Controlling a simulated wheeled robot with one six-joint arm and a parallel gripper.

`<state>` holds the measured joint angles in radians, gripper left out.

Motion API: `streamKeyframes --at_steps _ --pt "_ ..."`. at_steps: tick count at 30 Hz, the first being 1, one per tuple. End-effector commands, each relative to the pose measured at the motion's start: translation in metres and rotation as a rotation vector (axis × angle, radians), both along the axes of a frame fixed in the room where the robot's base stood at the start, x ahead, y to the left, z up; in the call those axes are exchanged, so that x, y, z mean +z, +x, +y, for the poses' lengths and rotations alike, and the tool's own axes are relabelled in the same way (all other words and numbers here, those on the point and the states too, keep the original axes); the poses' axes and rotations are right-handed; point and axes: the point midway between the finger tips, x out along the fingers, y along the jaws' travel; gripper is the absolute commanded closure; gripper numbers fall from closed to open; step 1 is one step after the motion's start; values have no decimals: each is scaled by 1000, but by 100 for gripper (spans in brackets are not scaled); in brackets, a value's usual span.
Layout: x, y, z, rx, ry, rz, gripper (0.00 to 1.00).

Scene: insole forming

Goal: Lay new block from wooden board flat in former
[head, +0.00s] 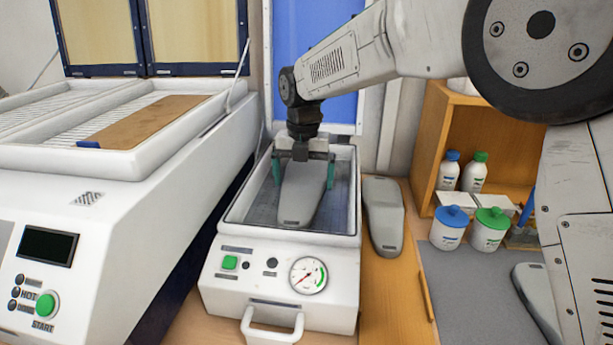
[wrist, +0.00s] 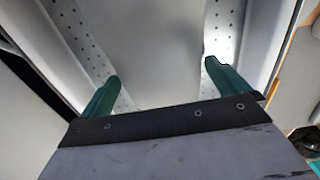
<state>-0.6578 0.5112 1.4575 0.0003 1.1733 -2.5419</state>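The former (head: 335,237) is a white box with a dial and an open recessed bed, in the middle of the head view. A grey sole-shaped block (head: 300,203) lies in its bed, lengthwise, and looks flat. The block also fills the middle of the wrist view (wrist: 160,55). My gripper (head: 304,178) is over the bed with its teal fingers on either side of the block. A strip of perforated bed shows between the block and the fingers (wrist: 163,80), so they look apart from it. The block's far end is hidden by my gripper.
A second grey block (head: 384,218) lies on the wooden surface (head: 388,300) right of the former. Another block (head: 541,300) is on a grey mat (head: 468,290). A white heater (head: 75,205) with a brown sheet (head: 150,118) stands left. Bottles and jars (head: 450,228) stand right.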

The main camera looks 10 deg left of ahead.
Motion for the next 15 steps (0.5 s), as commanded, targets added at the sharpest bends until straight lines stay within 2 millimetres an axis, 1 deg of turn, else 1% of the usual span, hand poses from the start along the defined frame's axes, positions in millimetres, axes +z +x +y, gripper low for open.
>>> streamKeyframes --at_steps 2,5,12,15 --pt "3 0 0 0 1 -1 0" --pt "14 1 0 0 2 -3 0" --pt "55 1 0 0 3 -4 0" --pt "68 1 0 0 2 -3 0"
